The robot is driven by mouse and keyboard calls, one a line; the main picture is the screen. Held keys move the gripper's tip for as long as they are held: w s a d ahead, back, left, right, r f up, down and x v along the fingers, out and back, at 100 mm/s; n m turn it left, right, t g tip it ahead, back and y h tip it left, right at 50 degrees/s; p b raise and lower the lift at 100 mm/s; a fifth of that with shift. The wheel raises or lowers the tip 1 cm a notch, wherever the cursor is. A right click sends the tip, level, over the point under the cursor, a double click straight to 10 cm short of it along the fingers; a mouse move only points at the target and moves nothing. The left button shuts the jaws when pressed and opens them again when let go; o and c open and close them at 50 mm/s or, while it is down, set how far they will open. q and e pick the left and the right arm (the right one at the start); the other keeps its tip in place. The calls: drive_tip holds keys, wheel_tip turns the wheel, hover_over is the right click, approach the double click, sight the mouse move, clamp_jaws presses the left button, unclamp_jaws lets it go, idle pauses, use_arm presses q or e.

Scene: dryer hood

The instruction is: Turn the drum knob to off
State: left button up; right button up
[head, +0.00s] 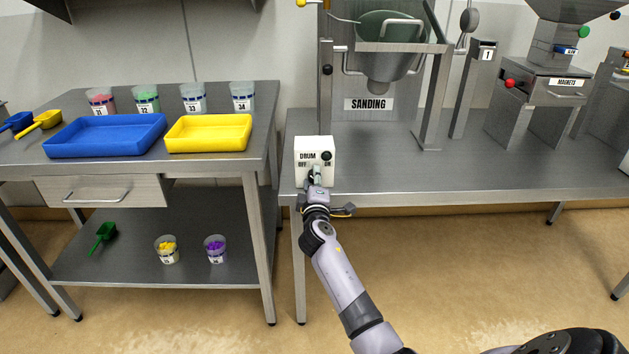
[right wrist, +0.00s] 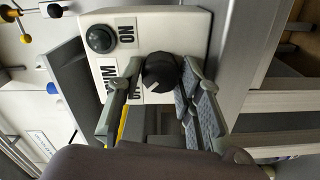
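The drum knob (right wrist: 160,72) is a round black dial on a white control box (head: 318,150) at the bench's front edge. Its pale mark points to the lower left in the right wrist view, towards the OFF label, which a finger partly covers. The ON label (right wrist: 126,35) is clear. My right gripper (right wrist: 162,80) has one finger on each side of the knob, close against it; it looks shut on it, though exact contact is hard to see. In the head view my right gripper (head: 316,176) hides the knob. My left gripper is not in view.
A black round button (head: 327,155) sits on the box's upper right. The SANDING machine (head: 368,104) stands behind the box. A second table at left bears a blue tray (head: 105,149), a yellow tray (head: 208,148) and several cups.

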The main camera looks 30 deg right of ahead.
drive_tip(key=o, duration=0.4)
drive_tip(key=shift+c, duration=0.2)
drive_tip(key=v, duration=1.2)
